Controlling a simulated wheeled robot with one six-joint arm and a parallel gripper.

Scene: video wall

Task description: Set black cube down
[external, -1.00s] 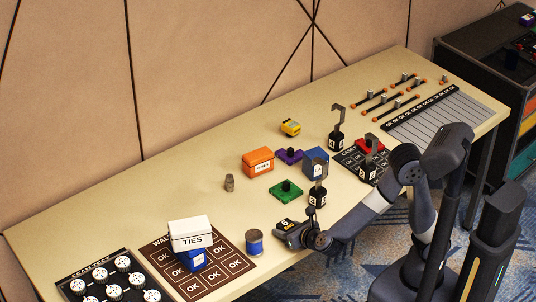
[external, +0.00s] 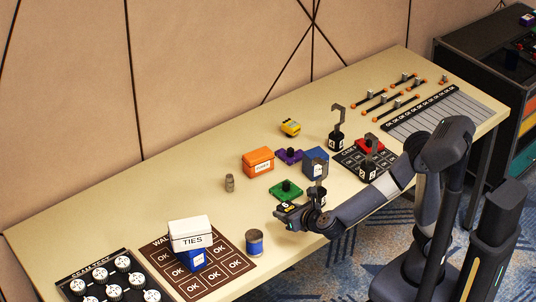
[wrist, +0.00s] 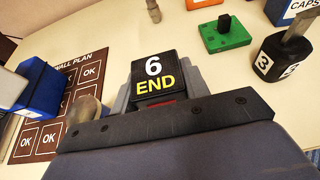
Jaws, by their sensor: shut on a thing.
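The black cube (wrist: 155,75), marked "6 END" in white and yellow, is between the fingers of my gripper (wrist: 157,98) in the wrist view. Its printed face is toward the camera. In the external view the cube (external: 288,205) shows small at the end of my gripper (external: 284,210), near the table's front edge. My gripper is shut on it. The cube's underside is hidden, so I cannot tell its height over the table.
A green block (external: 286,191) lies just behind the gripper, and a black hook stand (external: 319,196) is close on the right. A blue spool (external: 254,242) and the brown wall plan board (external: 236,268) are front left. The table between spool and green block is clear.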

